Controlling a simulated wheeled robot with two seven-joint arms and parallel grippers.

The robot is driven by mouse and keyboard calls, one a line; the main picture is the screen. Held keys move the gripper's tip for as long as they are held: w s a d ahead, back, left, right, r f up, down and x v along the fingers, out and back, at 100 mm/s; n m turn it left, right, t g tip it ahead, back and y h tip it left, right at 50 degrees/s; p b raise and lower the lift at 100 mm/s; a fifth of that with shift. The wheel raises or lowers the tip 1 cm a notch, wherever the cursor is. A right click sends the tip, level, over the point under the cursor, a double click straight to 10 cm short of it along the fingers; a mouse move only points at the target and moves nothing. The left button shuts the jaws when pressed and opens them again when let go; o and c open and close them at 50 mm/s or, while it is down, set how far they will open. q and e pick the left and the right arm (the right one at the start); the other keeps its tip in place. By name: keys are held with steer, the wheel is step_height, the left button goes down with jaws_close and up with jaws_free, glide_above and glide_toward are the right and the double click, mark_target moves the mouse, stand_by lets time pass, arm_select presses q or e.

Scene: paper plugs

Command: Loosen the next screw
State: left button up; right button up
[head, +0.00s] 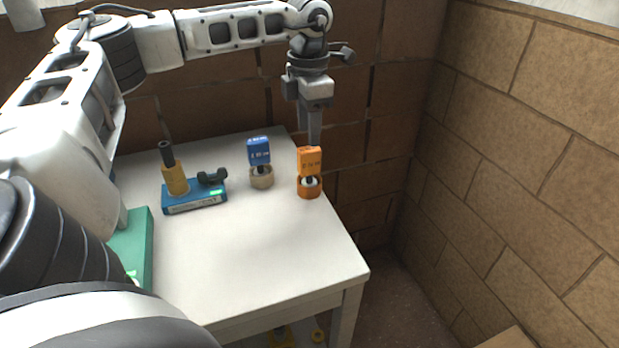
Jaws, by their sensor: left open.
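An orange labelled block (310,161) stands upright on an orange round base (309,188) near the table's right edge. A blue labelled block (259,151) stands on a tan round base (261,178) to its left. Both show a dark part between block and base; I cannot make out a screw. My left gripper (315,145) points down at the top of the orange block, its fingers overlapping in the view. It is open; I cannot tell whether it touches the block. My right gripper is out of view.
A blue box (196,206) holds an upright yellow tool with a black top (174,173) and a dark knobbed piece (212,177). A green box (134,240) stands at the table's left. The white table's (260,260) front is clear. Brick walls stand behind and right.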

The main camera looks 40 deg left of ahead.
mark_target(309, 149)
arm_select(q)
steer(key=shift+f+b, duration=0.3)
steer(key=shift+f, duration=0.35)
steer(key=shift+f, duration=0.15)
steer(key=shift+f+b, duration=0.55)
steer(key=shift+f, duration=0.25)
steer(key=shift+f+b, duration=0.55)
steer(key=shift+f, duration=0.55)
